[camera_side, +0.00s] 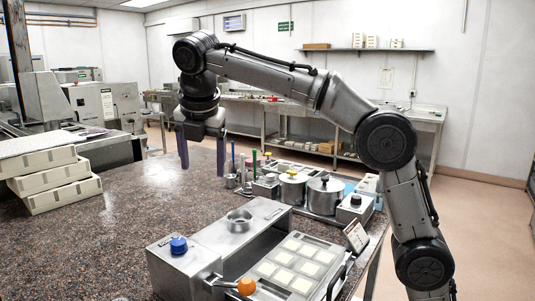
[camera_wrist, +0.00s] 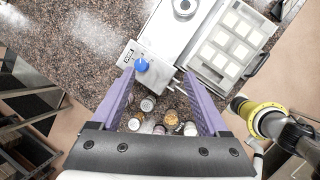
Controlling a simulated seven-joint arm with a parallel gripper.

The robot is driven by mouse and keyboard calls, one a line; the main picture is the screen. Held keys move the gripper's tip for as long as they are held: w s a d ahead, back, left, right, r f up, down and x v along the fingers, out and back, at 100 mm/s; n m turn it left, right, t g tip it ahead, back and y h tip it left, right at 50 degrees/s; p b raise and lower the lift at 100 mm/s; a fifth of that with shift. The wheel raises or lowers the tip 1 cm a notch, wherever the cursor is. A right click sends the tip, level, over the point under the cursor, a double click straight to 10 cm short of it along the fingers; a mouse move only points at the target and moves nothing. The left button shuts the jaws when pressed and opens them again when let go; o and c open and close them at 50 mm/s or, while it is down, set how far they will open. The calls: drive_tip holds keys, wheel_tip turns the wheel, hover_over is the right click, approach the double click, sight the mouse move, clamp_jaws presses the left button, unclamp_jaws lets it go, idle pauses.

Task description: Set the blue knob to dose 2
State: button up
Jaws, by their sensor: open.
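The blue knob (camera_side: 179,245) sits on top of a grey metal dosing box (camera_side: 185,272) at the front of the table. It also shows in the wrist view (camera_wrist: 141,65), just beyond the tip of my left finger, beside a small label (camera_wrist: 128,57). The label's marks and the knob's setting are too small to read. My gripper (camera_side: 202,168) is open and empty, fingers pointing down, well above the table and behind the knob in the side view.
An orange-knobbed lever (camera_side: 246,286) projects from the dosing box beside a mould tray (camera_side: 268,268) of pale squares. Metal pots (camera_side: 325,194) and upright coloured tools (camera_side: 243,165) stand behind. Stacked trays (camera_side: 55,178) are at left. The speckled tabletop (camera_side: 110,225) between is clear.

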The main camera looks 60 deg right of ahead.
drive_tip(key=s+d+r+m, duration=0.2)
drive_tip(key=s+d, duration=0.4)
drive_tip(key=s, duration=0.5)
drive_tip(key=shift+d+m+t+y, duration=0.2)
drive_tip(key=shift+m+t+y, duration=0.15)
drive_tip(key=shift+m, duration=0.55)
